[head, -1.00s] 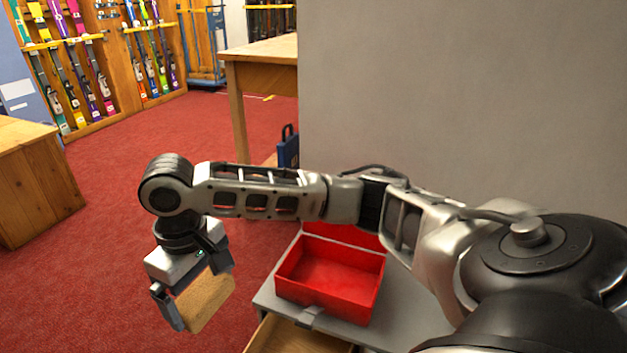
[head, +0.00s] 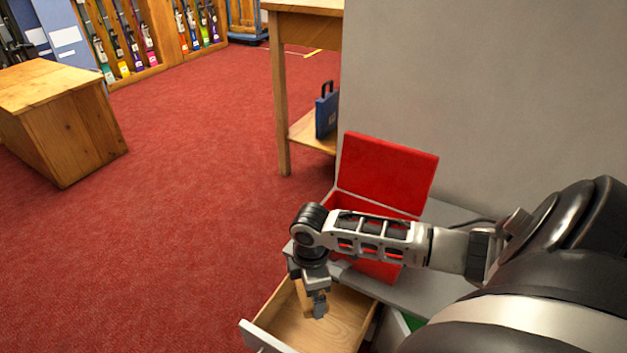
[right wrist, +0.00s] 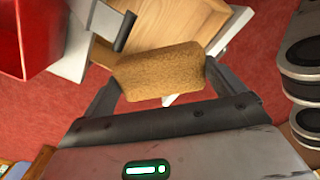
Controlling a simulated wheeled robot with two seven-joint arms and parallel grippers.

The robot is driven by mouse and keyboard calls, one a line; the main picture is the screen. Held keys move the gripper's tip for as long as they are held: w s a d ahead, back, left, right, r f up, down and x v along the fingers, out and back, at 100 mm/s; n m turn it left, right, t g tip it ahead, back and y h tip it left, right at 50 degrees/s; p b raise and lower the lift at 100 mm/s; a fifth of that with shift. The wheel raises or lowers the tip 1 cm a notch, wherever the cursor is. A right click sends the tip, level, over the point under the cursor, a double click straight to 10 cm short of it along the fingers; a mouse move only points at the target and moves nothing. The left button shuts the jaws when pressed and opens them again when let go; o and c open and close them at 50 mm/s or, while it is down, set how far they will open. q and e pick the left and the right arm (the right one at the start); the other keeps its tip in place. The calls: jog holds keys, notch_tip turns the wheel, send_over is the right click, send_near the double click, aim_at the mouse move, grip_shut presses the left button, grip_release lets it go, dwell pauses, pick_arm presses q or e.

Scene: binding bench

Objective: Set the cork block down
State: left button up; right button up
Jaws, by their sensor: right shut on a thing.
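The cork block (right wrist: 158,70) is a tan, speckled block held between the two fingers of my right gripper (head: 313,304) in the right wrist view. In the head view the block (head: 302,293) shows only in part, behind the fingers. My right gripper is shut on it and points down over the left part of an open wooden drawer (head: 335,322). I cannot tell how far the block is above the drawer floor. My left gripper is in neither view.
An open red box (head: 388,172) with its lid up stands on the grey cabinet top (head: 450,213) behind my right arm. The drawer's pale front (head: 262,338) sticks out toward the lower left. A wooden bench (head: 68,125) stands far left. Red carpet between is clear.

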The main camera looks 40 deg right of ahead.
notch_tip(320, 180, down, 15)
jog(key=b, duration=0.6)
jog(key=shift+r+b, duration=0.15)
jog(key=shift+b, duration=0.2)
jog(key=shift+f, duration=0.2)
notch_tip(320, 180, down, 4)
jog(key=b, duration=0.2)
jog(key=shift+b, duration=0.3)
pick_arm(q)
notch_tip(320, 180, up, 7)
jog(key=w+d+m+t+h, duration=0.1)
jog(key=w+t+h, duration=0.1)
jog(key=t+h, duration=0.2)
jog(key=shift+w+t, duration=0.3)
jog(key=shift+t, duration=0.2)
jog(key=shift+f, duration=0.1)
pick_arm(e)
jog(key=shift+f, duration=0.1)
